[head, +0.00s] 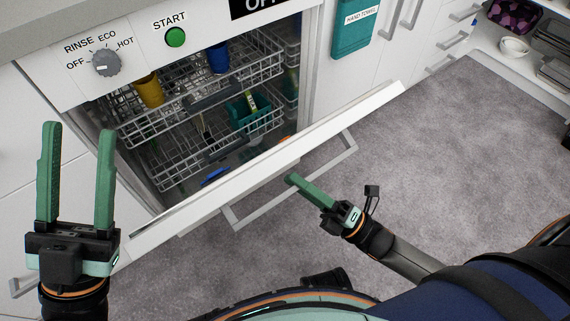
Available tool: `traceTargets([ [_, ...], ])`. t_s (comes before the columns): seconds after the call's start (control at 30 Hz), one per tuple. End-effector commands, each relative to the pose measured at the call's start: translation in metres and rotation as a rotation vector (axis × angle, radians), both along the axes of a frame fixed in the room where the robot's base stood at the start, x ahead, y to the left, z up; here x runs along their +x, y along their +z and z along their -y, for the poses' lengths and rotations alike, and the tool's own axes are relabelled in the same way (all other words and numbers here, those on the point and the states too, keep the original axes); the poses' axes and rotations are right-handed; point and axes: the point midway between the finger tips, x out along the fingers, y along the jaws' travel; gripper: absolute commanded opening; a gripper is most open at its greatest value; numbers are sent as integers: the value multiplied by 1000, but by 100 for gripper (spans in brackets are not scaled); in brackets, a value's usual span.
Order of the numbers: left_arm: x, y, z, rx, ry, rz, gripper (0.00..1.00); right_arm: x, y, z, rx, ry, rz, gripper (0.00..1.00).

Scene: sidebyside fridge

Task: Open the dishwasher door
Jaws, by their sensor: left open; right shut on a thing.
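The dishwasher door (270,165) is a white panel tilted part-way down and out, with its top edge running diagonally across the view. The dishwasher interior shows behind it. A grey bar handle (258,212) sticks out from the door's outer face. My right gripper (293,180) is shut on the handle bar near its middle; the fingers hide part of the bar. My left gripper (78,128) is open and empty, with its fingers pointing up, to the left of the door's left end.
Wire racks (180,100) inside hold a yellow cup (149,91), a blue cup (218,58) and a teal basket (247,108). Above are a dial (106,63) and a green START button (175,37). A teal hand towel (352,35) hangs to the right. The grey floor (450,150) at right is clear.

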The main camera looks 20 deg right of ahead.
Motion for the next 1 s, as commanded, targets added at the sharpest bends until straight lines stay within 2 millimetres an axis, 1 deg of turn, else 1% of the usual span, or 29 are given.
traceTargets([
  [0.03, 0, -4, 0, 2, -3, 0, 50, -4, -7, 0, -5, 0, -5, 0],
  [0.33, -1, -3, 1, 6, -6, -1, 50, -5, -5, 1, -3, 1, 0, 0],
  [0.37, -1, -3, 1, 6, -6, -1, 50, -5, -5, 1, -3, 1, 0, 25],
  [0.6, -1, -2, 1, 5, -5, 0, 50, -4, -4, 1, -2, 0, 3, 52],
  [0.63, -1, -2, 1, 5, -5, 0, 50, -4, -3, 1, -1, 0, 4, 54],
  [1.0, 0, -1, 0, -2, -1, 1, 50, -4, -3, 1, 0, -1, 6, 54],
])
